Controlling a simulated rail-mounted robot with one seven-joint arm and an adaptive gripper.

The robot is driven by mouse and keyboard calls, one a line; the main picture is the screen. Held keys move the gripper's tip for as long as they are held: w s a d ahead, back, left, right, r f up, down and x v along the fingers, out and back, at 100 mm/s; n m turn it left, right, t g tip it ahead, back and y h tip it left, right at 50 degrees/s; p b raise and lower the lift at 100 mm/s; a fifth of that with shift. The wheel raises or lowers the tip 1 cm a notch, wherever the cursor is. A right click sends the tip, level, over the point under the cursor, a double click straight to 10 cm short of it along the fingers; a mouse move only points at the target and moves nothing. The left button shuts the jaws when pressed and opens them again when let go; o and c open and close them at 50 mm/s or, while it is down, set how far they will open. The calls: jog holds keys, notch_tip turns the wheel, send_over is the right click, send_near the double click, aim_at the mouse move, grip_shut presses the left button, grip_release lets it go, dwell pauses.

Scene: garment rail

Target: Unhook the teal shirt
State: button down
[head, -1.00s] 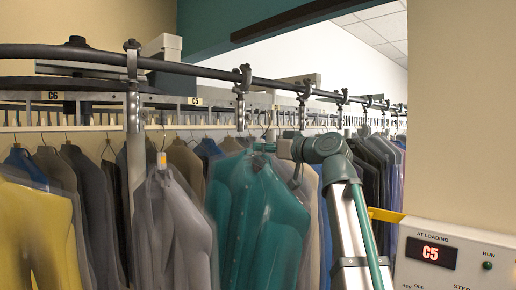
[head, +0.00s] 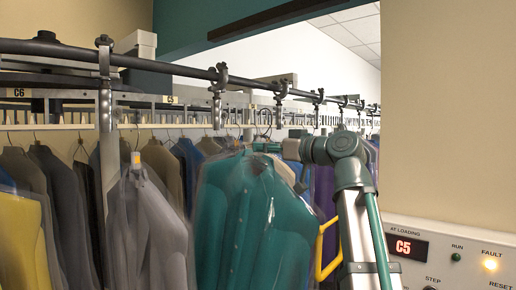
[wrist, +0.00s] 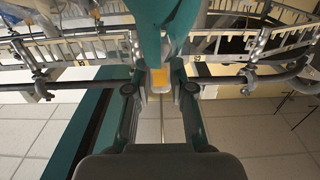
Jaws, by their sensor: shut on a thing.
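The teal shirt (head: 250,225), under a clear cover, hangs upright left of my arm in the head view. My gripper (head: 270,147) is at its top, level with the collar. In the wrist view my gripper (wrist: 160,88) has its two fingers closed around the pale hanger top with a yellow tag (wrist: 158,78). Teal cloth (wrist: 150,25) shows just beyond the fingers. The slotted rail (head: 60,122) runs behind the shirt.
A grey covered garment (head: 145,230) hangs close on the left, with a yellow one (head: 22,240) farther left. More garments fill the rail behind. A yellow bar (head: 325,248) stands beside my arm. The control panel (head: 440,270) at right reads C5, with an amber FAULT lamp lit.

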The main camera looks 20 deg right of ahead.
jog(key=shift+v, duration=1.6)
jog(key=shift+s+d+r+p, duration=0.1)
jog(key=shift+s+d+p, duration=0.15)
jog(key=shift+s+p, duration=0.15)
jog(key=p+v, duration=0.6)
jog(key=v, duration=1)
jog(key=shift+s+d, duration=0.25)
jog(key=shift+s, duration=0.05)
